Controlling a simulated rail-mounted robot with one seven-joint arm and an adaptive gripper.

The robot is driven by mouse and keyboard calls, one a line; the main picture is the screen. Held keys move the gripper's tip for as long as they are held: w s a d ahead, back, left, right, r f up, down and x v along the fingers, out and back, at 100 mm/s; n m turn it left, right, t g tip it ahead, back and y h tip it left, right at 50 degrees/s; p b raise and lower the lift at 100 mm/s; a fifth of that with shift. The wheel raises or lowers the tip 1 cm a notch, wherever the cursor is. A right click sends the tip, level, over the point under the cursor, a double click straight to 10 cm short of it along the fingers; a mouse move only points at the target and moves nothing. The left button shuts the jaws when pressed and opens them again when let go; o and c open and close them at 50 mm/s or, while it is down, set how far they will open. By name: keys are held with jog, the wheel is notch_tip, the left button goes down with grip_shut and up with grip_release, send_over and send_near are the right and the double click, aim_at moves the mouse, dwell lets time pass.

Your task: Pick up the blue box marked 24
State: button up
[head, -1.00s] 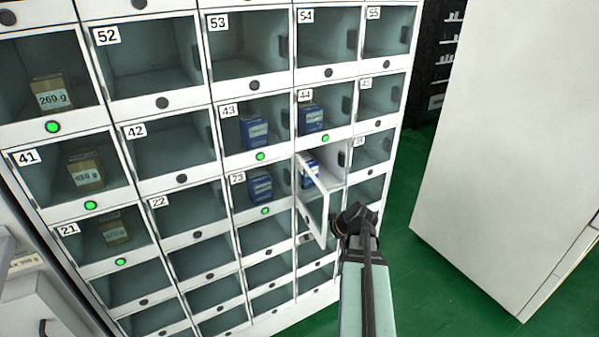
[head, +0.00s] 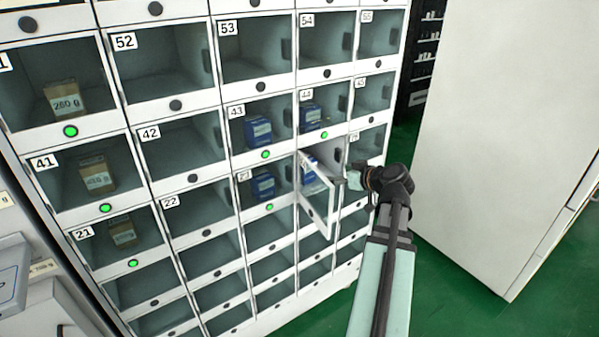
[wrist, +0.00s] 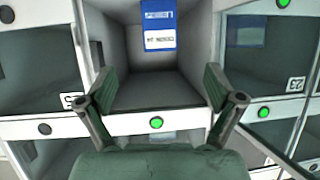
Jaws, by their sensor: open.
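The blue box (head: 308,175) with a white label stands inside an open compartment below compartment 44, partly hidden by the open door (head: 317,205). The compartment's number cannot be read. The wrist view appears upside down; there the box (wrist: 158,24) is at the top centre, cut by the frame edge. My gripper (wrist: 158,88) is open and empty, its fingers spread left and right at the compartment mouth, apart from the box. In the head view my gripper (head: 345,182) is just right of the open door, its fingertips hard to make out.
The door stands outward on the compartment's left. Blue boxes also sit in compartments 43 (head: 258,131), 44 (head: 310,117) and 23 (head: 263,184). Brown boxes (head: 97,178) fill some left compartments. A large white cabinet (head: 500,140) stands at right, with green floor between.

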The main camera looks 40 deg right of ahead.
jog(key=x, duration=0.3)
jog(key=p+x, duration=0.1)
jog(key=x, duration=0.3)
jog(key=r+p+x, duration=0.1)
jog(key=x, duration=0.2)
jog(key=shift+w+d, duration=0.15)
jog(key=shift+w, duration=0.35)
jog(key=shift+p+x, duration=1.1)
jog(key=shift+x, duration=2)
jog(key=c, duration=1.3)
